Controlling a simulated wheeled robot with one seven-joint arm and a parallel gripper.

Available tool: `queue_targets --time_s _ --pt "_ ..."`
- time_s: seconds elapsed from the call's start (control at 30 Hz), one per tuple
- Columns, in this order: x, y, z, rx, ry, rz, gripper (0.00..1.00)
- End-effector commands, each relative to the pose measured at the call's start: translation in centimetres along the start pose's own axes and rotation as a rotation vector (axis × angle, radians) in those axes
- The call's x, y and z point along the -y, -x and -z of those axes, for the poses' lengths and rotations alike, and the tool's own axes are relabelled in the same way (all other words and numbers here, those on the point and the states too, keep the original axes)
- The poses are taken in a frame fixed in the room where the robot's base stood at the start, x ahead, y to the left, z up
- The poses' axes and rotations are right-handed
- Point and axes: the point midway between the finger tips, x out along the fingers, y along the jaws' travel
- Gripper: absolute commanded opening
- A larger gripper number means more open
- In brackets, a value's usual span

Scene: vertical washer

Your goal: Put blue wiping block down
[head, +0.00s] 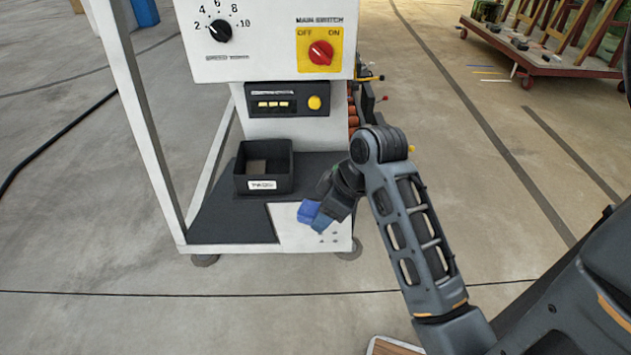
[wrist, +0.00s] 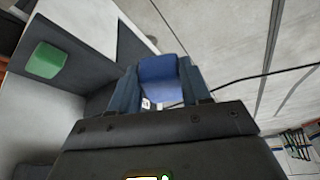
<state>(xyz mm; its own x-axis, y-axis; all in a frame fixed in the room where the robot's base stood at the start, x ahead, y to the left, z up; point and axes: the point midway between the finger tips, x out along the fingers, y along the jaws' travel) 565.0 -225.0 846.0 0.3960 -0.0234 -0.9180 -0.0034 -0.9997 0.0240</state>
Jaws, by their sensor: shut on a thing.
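The blue wiping block (head: 307,212) is held over the light front part of the machine's low shelf (head: 290,237). It also shows between the fingers in the wrist view (wrist: 160,72). My gripper (head: 322,217) is shut on it; both fingers press its sides in the wrist view (wrist: 158,88). I cannot tell whether the block touches the shelf.
A black open bin (head: 263,187) with a white label stands on the dark part of the shelf, left of my gripper. A white frame post (head: 150,120) rises at the shelf's left. The control panel (head: 265,40) overhangs behind. A cart (head: 555,62) stands far right.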

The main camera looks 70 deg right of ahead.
Motion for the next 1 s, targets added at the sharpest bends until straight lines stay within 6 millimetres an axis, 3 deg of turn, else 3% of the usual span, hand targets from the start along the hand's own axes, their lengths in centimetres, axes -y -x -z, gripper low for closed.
queue_targets --time_s 0.7,0.83,1.0 --pt "-15.5 -2.6 5.9 -0.002 -0.003 -0.002 0.14" --pt "-17.7 -3.1 6.7 -0.001 -0.001 -0.001 0.14" --pt "-17.2 -5.5 5.5 0.001 -0.002 0.001 0.14"
